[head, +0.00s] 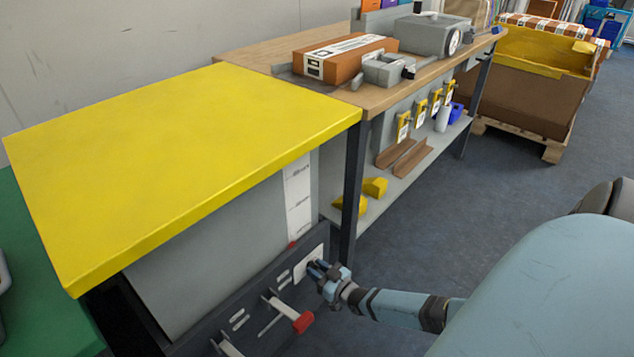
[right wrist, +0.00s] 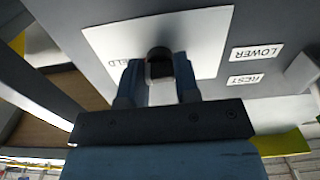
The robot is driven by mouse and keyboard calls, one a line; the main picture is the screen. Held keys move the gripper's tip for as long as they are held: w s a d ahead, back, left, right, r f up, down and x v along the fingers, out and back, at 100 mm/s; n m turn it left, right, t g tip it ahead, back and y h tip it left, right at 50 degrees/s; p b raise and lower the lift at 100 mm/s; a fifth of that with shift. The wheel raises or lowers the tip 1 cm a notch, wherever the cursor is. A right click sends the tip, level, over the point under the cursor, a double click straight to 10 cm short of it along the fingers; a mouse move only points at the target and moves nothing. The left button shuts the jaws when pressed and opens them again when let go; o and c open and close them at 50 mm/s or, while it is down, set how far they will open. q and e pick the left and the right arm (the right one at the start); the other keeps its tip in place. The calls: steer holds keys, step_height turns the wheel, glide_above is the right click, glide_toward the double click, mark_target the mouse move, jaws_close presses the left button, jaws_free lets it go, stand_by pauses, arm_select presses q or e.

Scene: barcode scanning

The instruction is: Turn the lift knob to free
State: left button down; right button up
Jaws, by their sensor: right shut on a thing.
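The lift knob (right wrist: 160,55) is small and dark, on a white plate (right wrist: 200,35) on a dark grey panel. My right gripper (right wrist: 160,75) is shut on the knob, with a blue finger on each side of it. In the head view, my right gripper (head: 322,272) is at the white plate (head: 312,258) on the front panel below the yellow-topped table. A label ending in "ELD" shows on the plate, partly hidden by a finger. The knob's pointing direction cannot be made out. My left gripper is not in view.
Labels reading "LOWER" (right wrist: 257,53) and "REST" (right wrist: 245,80) sit beside the plate. A lever with a red grip (head: 303,322) juts from the panel near my right gripper. The yellow tabletop (head: 180,150) overhangs above, and a dark table leg (head: 353,190) stands close behind.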

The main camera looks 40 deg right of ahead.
steer(key=n+p, duration=0.2)
steer(key=n, duration=0.1)
steer(key=shift+r, duration=0.1)
steer(key=n+p, duration=0.1)
steer(key=n, duration=0.4)
steer(key=shift+n, duration=0.3)
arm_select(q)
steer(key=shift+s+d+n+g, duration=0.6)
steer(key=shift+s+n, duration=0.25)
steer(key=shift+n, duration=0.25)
arm_select(e)
steer(key=n, duration=0.8)
steer(key=shift+n, duration=0.3)
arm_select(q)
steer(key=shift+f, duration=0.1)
arm_select(e)
steer(key=shift+n, duration=0.3)
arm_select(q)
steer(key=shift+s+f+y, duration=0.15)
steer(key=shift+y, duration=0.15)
